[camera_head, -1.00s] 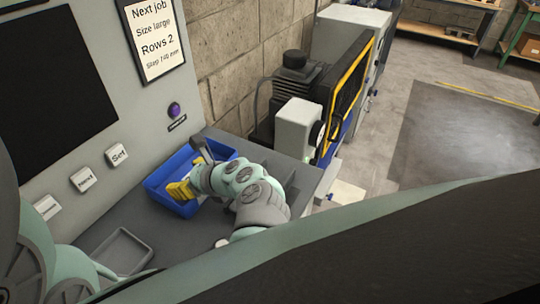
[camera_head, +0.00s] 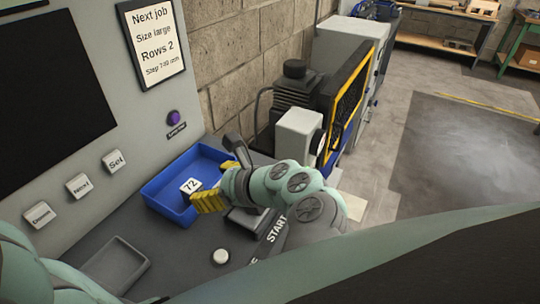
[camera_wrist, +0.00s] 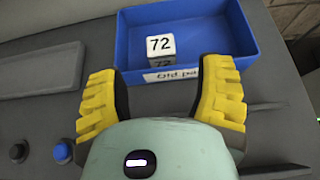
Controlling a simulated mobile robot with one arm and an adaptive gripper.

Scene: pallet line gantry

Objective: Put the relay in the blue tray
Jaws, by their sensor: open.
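The relay, a small block with a white face marked 72 (camera_head: 190,186), sits inside the blue tray (camera_head: 160,207). In the wrist view the block (camera_wrist: 160,43) stands on the tray floor near the front wall, which carries a partly hidden white label. The blue tray (camera_wrist: 228,14) fills the top of that view. My gripper (camera_head: 222,182) has yellow ribbed fingers and is just right of the tray in the head view. In the wrist view my gripper (camera_wrist: 160,92) is open and empty, its fingers spread apart at the tray's front edge, clear of the block.
A shallow grey tray (camera_head: 113,267) lies on the grey console, left of my gripper. Buttons (camera_head: 116,160) and a purple knob (camera_head: 174,117) are on the upright panel behind. A white button (camera_head: 220,256) is near the front. A grey machine (camera_head: 299,132) stands right.

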